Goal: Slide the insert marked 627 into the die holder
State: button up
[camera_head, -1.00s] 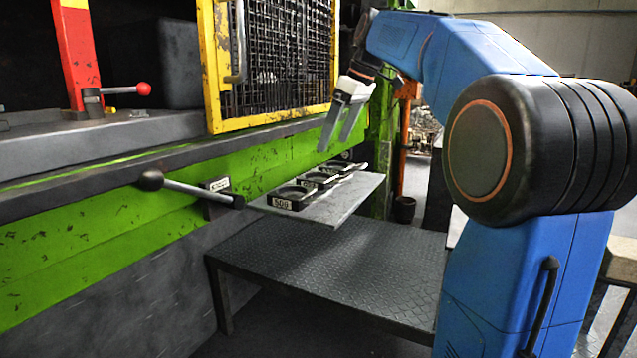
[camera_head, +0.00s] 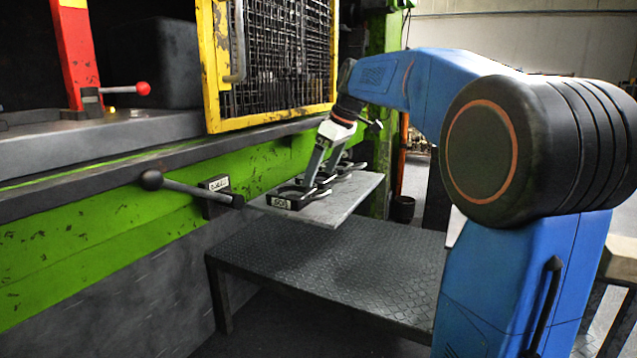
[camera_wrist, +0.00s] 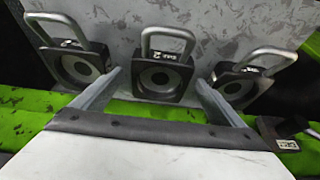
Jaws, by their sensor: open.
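Three dark inserts with ring-shaped centres and metal loop handles stand in a row on a grey shelf plate (camera_head: 340,208). In the wrist view they are a left insert (camera_wrist: 76,66), a middle insert (camera_wrist: 161,85) and a right insert (camera_wrist: 238,90). Their tags are too blurred there to tell which is 627. The nearest insert in the head view (camera_head: 284,202) has a tag that seems to read 506. My gripper (camera_wrist: 158,78) is open, its fingers on either side of the middle insert in the picture; contact cannot be told. I cannot make out the die holder.
A green press body runs behind the shelf, with a yellow mesh guard (camera_head: 268,62) above. A black-knobbed lever (camera_head: 180,186) sticks out left of the shelf. A red-knobbed lever (camera_head: 125,89) is on the press bed. A dark step (camera_head: 330,265) stands below.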

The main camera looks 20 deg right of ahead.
jog(key=c, duration=2.2)
jog(key=shift+o, duration=0.2)
jog(key=shift+r, duration=0.1)
